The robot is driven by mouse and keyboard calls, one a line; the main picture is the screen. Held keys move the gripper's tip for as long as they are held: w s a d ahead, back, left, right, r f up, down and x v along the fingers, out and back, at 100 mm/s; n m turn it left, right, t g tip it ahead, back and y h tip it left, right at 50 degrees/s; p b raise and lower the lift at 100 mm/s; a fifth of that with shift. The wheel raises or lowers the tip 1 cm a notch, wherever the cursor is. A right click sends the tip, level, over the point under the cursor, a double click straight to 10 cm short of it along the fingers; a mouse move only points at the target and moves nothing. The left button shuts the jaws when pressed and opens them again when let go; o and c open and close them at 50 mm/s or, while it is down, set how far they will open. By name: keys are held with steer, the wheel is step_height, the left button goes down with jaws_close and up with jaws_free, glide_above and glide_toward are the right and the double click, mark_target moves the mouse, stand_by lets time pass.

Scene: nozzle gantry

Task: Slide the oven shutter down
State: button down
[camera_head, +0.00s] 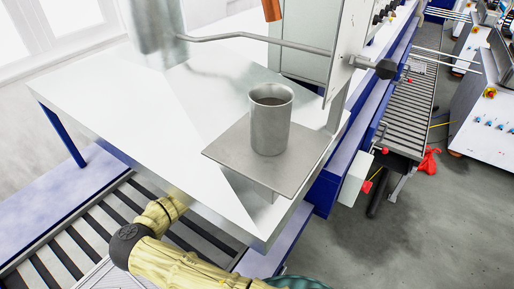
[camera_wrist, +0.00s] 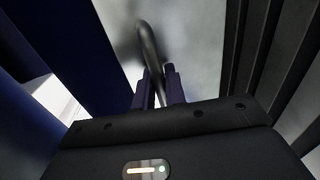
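In the wrist view, a curved grey metal handle (camera_wrist: 149,45) stands out from a pale grey metal surface (camera_wrist: 195,45), perhaps the oven shutter. My gripper (camera_wrist: 159,80) has its two dark fingers close together on either side of the handle, with almost no gap, and looks shut on it. In the head view, my pale yellow arm reaches in low at the bottom, beside the near edge of the white table. My gripper is hidden there, and I cannot pick out the shutter in that view.
A metal cup (camera_head: 270,120) stands on a square metal plate (camera_head: 225,150) above the white table (camera_head: 130,95). A roller conveyor (camera_head: 95,225) runs below at the left. Dark blue beams (camera_wrist: 50,40) and dark bars (camera_wrist: 270,50) flank my gripper closely.

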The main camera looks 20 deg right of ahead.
step_height(320, 180, down, 9)
steer(key=b, duration=0.8)
steer(key=shift+r, duration=0.2)
steer(key=shift+a, duration=0.1)
steer(key=c, duration=1.6)
jaws_free()
steer(key=shift+o, duration=0.2)
steer(key=shift+s, duration=0.1)
steer(key=shift+a+r, duration=0.1)
steer(key=b+v, duration=0.5)
steer(key=v, duration=1.2)
steer(key=shift+s, duration=0.25)
steer(key=shift+a+f, duration=0.1)
steer(key=shift+f, duration=0.1)
